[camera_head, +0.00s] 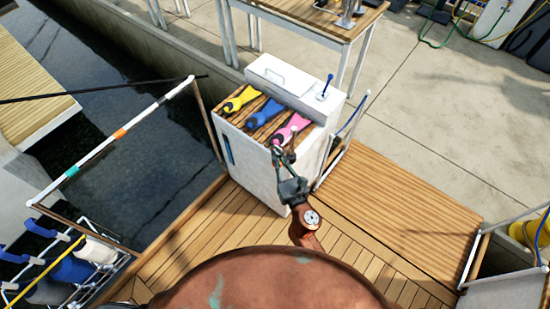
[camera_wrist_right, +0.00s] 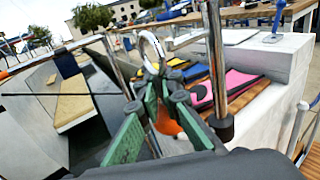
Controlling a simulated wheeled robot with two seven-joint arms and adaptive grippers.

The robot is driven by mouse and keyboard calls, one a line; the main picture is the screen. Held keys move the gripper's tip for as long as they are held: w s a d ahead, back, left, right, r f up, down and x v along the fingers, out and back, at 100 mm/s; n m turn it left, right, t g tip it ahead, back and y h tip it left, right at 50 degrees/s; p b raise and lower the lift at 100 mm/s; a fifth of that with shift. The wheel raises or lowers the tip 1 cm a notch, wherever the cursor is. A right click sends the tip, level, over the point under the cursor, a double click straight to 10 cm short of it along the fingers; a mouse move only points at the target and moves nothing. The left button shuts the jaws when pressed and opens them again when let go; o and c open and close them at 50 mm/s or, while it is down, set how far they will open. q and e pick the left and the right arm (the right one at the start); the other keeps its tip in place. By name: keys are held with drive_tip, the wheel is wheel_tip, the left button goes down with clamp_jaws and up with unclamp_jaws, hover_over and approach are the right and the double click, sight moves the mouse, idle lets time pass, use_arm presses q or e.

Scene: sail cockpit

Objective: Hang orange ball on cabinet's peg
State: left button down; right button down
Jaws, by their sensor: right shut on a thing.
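My right gripper (camera_head: 282,155) is in front of the white cabinet (camera_head: 255,177), by the near edge of its top. In the right wrist view my right gripper's green fingers (camera_wrist_right: 160,82) are shut on the orange ball, at its pale metal ring (camera_wrist_right: 151,45). Only a patch of the orange ball (camera_wrist_right: 167,121) shows between and behind the fingers; the rest is hidden. I cannot make the ball out in the head view. A blue upright peg (camera_head: 327,86) stands on the cabinet's raised white back part, and also shows in the right wrist view (camera_wrist_right: 278,18). My left gripper is not in view.
Yellow (camera_head: 240,99), blue (camera_head: 265,113) and pink (camera_head: 292,129) items lie on the cabinet's wooden top. A wooden table (camera_head: 300,10) stands behind. Water (camera_head: 120,150) lies left beyond a white rail (camera_head: 120,135). Wooden decking (camera_head: 400,205) is clear to the right.

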drive_tip(key=shift+w+d+f+b, duration=0.2)
drive_tip(key=shift+w+d+f, duration=0.1)
drive_tip(key=shift+w+d, duration=0.45)
drive_tip(key=shift+w+d+f+b, duration=0.25)
drive_tip(key=shift+w+d, duration=0.25)
drive_tip(key=shift+w, duration=0.45)
drive_tip(key=c, duration=2)
unclamp_jaws()
drive_tip(key=shift+c, duration=0.2)
